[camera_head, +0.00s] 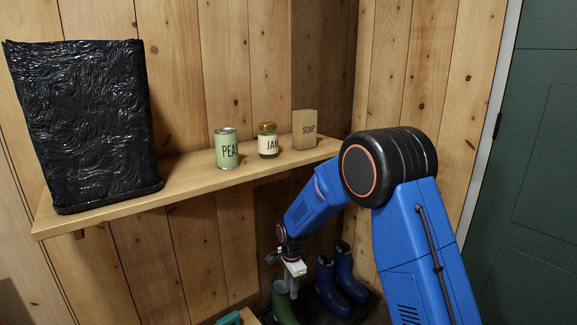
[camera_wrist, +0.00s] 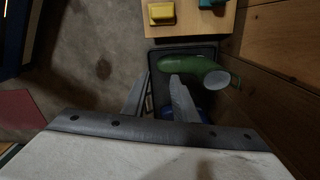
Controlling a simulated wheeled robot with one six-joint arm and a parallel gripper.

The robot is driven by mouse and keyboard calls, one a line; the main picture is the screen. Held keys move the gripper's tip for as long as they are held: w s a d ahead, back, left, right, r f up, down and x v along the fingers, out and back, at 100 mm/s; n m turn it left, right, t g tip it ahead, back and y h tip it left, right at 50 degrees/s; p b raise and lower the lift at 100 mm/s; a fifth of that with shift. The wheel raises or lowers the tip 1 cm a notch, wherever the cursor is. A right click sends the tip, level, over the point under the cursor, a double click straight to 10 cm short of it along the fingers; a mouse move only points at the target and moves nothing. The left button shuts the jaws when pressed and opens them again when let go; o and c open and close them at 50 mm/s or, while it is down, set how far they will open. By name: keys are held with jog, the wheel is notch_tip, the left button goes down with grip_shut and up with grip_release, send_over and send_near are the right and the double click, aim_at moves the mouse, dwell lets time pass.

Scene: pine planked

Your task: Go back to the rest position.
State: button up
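My gripper (camera_head: 290,287) hangs low under the wall shelf in the head view, at the end of my blue arm. In the wrist view its two grey fingers (camera_wrist: 161,77) stand apart with nothing between them. A green boot (camera_wrist: 195,64) lies beyond the fingertips there, partly behind the right finger. It also shows in the head view (camera_head: 284,305), below the gripper. I cannot tell whether a finger touches it. Two blue boots (camera_head: 348,275) stand upright to the right of the gripper.
The wooden shelf (camera_head: 190,187) carries a black bin (camera_head: 82,125), a peas can (camera_head: 226,149), a jam jar (camera_head: 268,141) and a soap box (camera_head: 304,129). The boots share a dark tray (camera_wrist: 150,57). A wooden surface (camera_wrist: 190,25) beside it holds a yellow item (camera_wrist: 162,13) and a teal item (camera_wrist: 212,3).

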jog(key=s+d+r+n+t, duration=0.1)
jog(key=s+d+r+n, duration=0.1)
jog(key=s+d+r, duration=0.5)
jog(key=s+d+r+n, duration=0.25)
jog(key=d+r, duration=0.25)
jog(key=r, duration=0.4)
jog(key=s+d+r+n+t, duration=0.1)
jog(key=s+d+r+n, duration=0.1)
jog(key=s+d+r, duration=0.4)
jog(key=s+d+r+n+t, duration=0.1)
jog(key=s+d+r+n, duration=0.1)
jog(key=s, duration=0.6)
jog(key=s+d+r+n, duration=0.2)
jog(key=s+d, duration=0.2)
jog(key=s, duration=0.4)
jog(key=s+d+r+n+t, duration=0.1)
jog(key=s+d, duration=0.3)
jog(key=s, duration=0.4)
jog(key=shift+s+r+n+t, duration=0.35)
jog(key=shift+r+n, duration=0.2)
jog(key=shift+n, duration=0.1)
